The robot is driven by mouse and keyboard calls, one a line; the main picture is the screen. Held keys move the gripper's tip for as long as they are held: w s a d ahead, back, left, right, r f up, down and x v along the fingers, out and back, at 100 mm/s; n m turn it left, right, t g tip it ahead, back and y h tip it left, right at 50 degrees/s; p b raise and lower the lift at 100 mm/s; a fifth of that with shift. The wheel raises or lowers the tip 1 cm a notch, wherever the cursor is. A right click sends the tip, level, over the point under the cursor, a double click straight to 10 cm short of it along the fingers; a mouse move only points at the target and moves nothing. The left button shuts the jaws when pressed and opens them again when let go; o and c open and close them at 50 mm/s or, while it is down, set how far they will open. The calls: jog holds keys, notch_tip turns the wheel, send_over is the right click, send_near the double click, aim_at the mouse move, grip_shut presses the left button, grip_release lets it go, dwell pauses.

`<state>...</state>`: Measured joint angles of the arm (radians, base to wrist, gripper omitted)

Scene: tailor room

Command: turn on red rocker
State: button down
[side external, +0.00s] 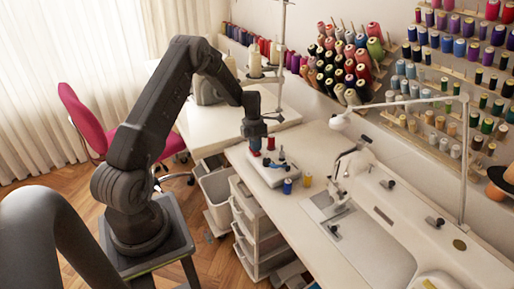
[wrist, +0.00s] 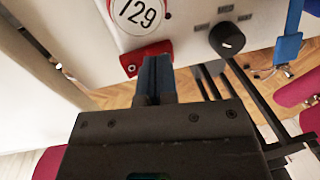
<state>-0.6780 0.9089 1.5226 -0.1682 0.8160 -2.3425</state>
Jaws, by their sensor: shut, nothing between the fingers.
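The red rocker (wrist: 131,64) is at the edge of a white panel in the wrist view, partly hidden behind my fingertips. My gripper (wrist: 156,62) is shut and empty, its dark blue-grey fingers pointing at the rocker. The picture does not settle whether they touch it. In the side view my gripper (side external: 256,151) points down at the left end of a white box (side external: 276,173) on the table. A small red part (side external: 271,144) stands right of the fingers; I cannot tell if it is the rocker.
A round "129" label (wrist: 139,12), a black knob (wrist: 227,40) and a blue part (wrist: 289,45) are on or near the panel. Blue (side external: 287,186) and yellow (side external: 307,180) spools stand by the box. A white sewing machine (side external: 350,170) is to the right.

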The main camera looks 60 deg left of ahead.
jog(key=shift+a, duration=0.1)
notch_tip(320, 180, up, 14)
jog(key=d, duration=0.2)
dwell(0.5)
jog(key=shift+d, duration=0.15)
jog(key=s+d+r+m+t+y, duration=0.1)
jog(key=s+d+r+m, duration=0.2)
jog(key=d+r+m, duration=0.4)
jog(key=s+d+r+m+t+y, duration=0.1)
jog(key=s+d+r+m, duration=0.2)
jog(key=d+r+m, duration=0.45)
jog(key=s+d+m+t, duration=0.3)
jog(key=s+d+m, duration=1)
jog(key=m, duration=0.8)
jog(key=s, duration=0.3)
jog(key=shift+d+t, duration=0.3)
jog(key=shift+r+m, duration=0.1)
jog(key=shift+m, duration=0.15)
